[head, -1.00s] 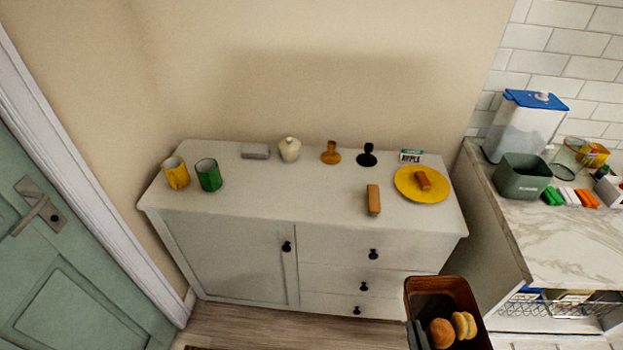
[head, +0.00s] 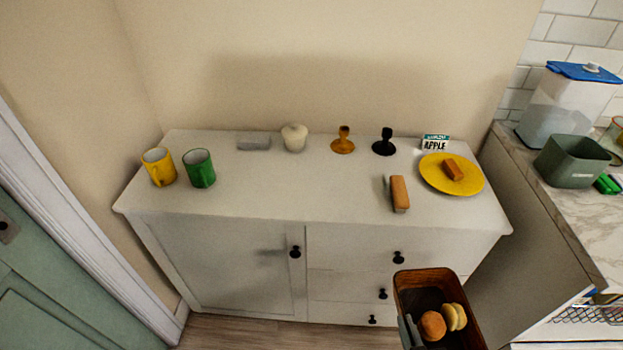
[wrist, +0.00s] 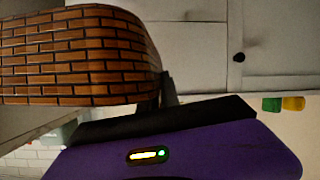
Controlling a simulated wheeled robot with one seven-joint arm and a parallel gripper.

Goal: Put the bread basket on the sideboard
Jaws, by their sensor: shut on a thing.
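The bread basket (head: 428,276) is a dark brown box with a bread roll (head: 433,325) and a second, paler bun (head: 454,316) in it. It is at the bottom of the head view, in front of the sideboard's drawers and below its top. My gripper (head: 414,332) is shut on the basket's left wall. In the wrist view the basket (wrist: 75,55) shows a brick-like woven side, with my gripper (wrist: 158,98) at its edge. The white sideboard (head: 280,192) stands against the wall, and its top has a wide bare stretch at the middle front.
A marble counter (head: 570,205) stands at right.

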